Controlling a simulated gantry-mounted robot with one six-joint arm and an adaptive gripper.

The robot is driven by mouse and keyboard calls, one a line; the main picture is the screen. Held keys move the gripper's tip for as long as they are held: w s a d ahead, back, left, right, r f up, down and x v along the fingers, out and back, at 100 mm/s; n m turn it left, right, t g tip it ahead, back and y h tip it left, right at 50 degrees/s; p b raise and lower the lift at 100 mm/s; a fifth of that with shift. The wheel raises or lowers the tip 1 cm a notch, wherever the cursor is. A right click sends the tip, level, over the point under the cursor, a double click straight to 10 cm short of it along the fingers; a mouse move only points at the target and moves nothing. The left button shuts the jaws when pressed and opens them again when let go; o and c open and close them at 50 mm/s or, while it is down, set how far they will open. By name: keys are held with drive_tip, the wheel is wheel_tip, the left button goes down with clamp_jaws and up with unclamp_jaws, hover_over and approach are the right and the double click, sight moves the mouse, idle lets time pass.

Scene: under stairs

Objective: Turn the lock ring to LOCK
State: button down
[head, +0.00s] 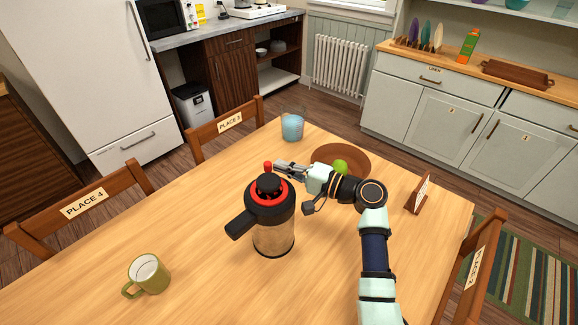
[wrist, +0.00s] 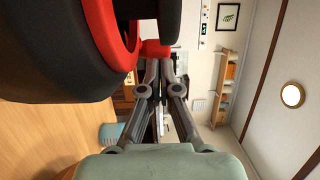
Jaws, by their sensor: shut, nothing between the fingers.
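A steel and black vacuum jug (head: 273,238) stands upright on the wooden table, its black handle pointing left. A red lock ring (head: 287,198) circles the black knob on its lid, and a red tab (head: 268,166) stands up at the ring's far side. My gripper (head: 279,167) is shut and empty just right of the tab. In the wrist view, the ring (wrist: 128,38) and tab (wrist: 155,48) lie just beyond my fingertips (wrist: 160,66). I cannot tell whether they touch the tab. No LOCK marking is readable.
A green mug (head: 149,274) stands at the table's left front and a blue cup (head: 292,127) at the back. A brown plate (head: 358,160) with a green fruit lies behind my arm. A card stand (head: 419,195) is at right. Chairs surround the table.

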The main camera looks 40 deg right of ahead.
drive_tip(key=shift+x, duration=0.8)
drive_tip(key=shift+d, duration=0.1)
drive_tip(key=s+d+b, duration=0.1)
drive_tip(key=s+d, duration=0.7)
drive_tip(key=s, duration=0.2)
drive_tip(key=shift+d+b, duration=0.2)
drive_tip(key=shift+b, duration=0.1)
